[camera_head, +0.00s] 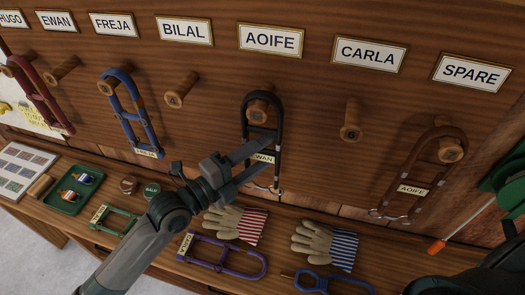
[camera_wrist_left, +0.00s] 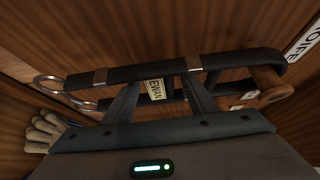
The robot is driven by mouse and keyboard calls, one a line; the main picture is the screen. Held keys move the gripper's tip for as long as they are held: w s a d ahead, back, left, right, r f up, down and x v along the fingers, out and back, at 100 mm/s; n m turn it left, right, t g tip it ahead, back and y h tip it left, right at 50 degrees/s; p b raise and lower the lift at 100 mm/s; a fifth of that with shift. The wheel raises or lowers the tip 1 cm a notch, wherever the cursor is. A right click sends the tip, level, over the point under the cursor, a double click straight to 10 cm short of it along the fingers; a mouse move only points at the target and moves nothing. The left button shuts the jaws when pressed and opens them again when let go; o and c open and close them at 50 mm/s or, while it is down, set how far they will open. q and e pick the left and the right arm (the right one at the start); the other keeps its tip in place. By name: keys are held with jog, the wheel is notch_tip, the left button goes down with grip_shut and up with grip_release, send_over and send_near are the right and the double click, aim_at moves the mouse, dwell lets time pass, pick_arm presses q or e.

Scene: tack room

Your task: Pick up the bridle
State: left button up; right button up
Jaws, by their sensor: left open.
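A black bridle (camera_head: 249,110) with a cream tag reading EWAN hangs from a wooden peg below the AOIFE sign. My left gripper (camera_head: 258,155) reaches up to it from the lower left, with its fingers at the tag's height. In the left wrist view, the bridle (camera_wrist_left: 240,63) lies across both fingertips of the gripper (camera_wrist_left: 162,93). The fingers are apart, with the tag between them. Whether they touch the straps I cannot tell. Other bridles are a dark red one (camera_head: 40,92), a blue one (camera_head: 122,100), and a brown one (camera_head: 422,165) tagged AOIFE.
Pegs below BILAL (camera_head: 173,98) and CARLA (camera_head: 350,130) are empty. The bench below holds a green tray (camera_head: 60,203), a green bridle (camera_head: 112,232), a purple bridle (camera_head: 192,257), and striped-cuff gloves (camera_head: 250,226). A green reel (camera_head: 510,190) stands at the right.

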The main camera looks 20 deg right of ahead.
pick_arm(q)
jog(key=shift+d, duration=0.15)
dwell(0.3)
grip_shut()
jog(key=shift+r, duration=0.15)
